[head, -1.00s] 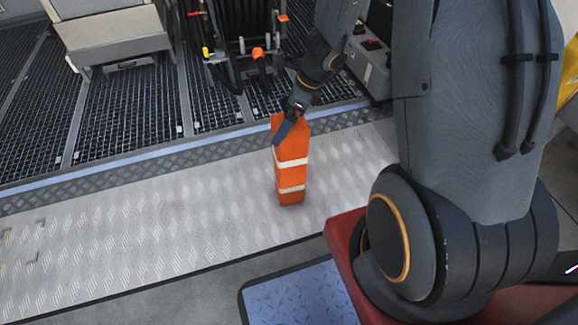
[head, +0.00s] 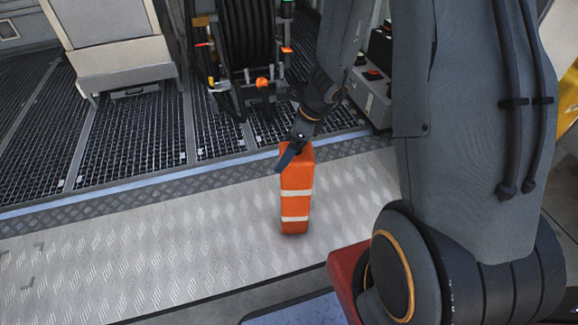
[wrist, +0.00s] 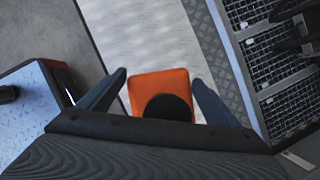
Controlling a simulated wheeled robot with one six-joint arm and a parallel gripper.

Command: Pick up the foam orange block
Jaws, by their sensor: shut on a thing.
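The foam orange block (head: 296,204) stands upright in the head view, tall, with two white bands. Its base appears at the pale tread-plate floor; I cannot tell whether it touches. My gripper (head: 289,156) is at the top of the block, reaching down from above and shut on it. In the wrist view the block's orange top (wrist: 146,85) lies between the two dark fingers of my gripper (wrist: 158,84). A dark round shape covers part of that top.
Pale tread-plate floor (head: 150,245) lies clear to the left of the block. Behind it are dark floor gratings (head: 130,130), a black hose reel (head: 245,40) with orange-handled fittings, a pale cabinet (head: 115,45) and a grey box (head: 370,90).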

